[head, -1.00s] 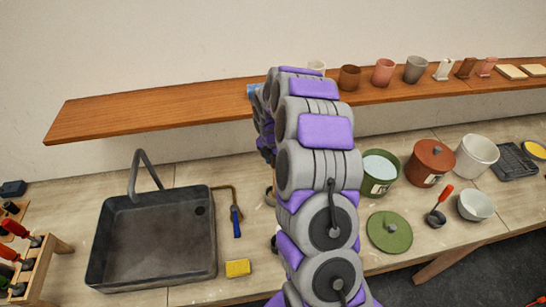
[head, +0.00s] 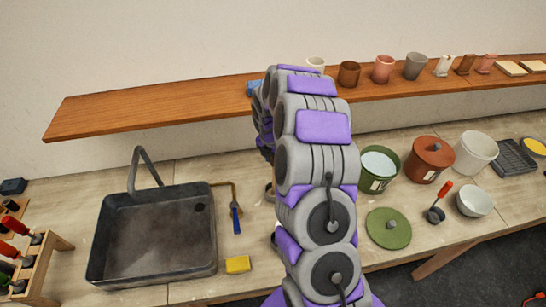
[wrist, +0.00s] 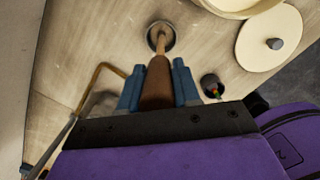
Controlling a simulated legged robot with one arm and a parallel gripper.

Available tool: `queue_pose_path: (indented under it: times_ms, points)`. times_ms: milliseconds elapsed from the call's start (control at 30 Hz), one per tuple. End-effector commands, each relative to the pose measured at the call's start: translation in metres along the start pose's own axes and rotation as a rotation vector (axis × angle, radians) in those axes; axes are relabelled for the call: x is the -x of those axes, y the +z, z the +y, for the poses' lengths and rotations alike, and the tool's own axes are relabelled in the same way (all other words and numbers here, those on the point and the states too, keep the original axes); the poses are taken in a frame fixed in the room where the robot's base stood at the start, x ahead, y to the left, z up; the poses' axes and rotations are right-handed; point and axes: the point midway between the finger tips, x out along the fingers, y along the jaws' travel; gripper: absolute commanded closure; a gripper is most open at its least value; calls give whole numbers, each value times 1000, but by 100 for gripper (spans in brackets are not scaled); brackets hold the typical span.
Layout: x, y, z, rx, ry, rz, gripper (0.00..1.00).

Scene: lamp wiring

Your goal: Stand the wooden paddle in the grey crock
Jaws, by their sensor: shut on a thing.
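The wooden paddle (wrist: 157,86) shows in the wrist view as a brown piece between my fingers with a narrower tan part beyond it. My gripper (wrist: 157,84) is shut on it, one blue finger on each side. The far end of the paddle lines up with the round mouth of the grey crock (wrist: 174,36). I cannot tell how deep the tip is inside, or whether it is only above the mouth. In the head view my own arm hides the gripper, the paddle and most or all of the crock.
The sink (head: 152,240), a blue-handled tool (head: 236,218) and a yellow sponge (head: 238,264) are left. A wooden shelf (head: 160,112) runs behind.

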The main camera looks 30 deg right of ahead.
Motion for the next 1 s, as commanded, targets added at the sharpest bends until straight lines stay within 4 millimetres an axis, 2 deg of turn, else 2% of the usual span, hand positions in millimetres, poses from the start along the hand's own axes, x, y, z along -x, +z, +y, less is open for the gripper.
queue_pose_path:
  times_ms: [267, 300, 600, 867, 1000]
  points:
    - [-5, -1, 0, 0, 0, 0, 100]
    - [-5, -1, 0, 0, 0, 0, 66]
    - [-5, -1, 0, 0, 0, 0, 39]
    - [-4, -1, 0, 0, 0, 0, 39]
    - [6, 0, 1, 0, 1, -1, 39]
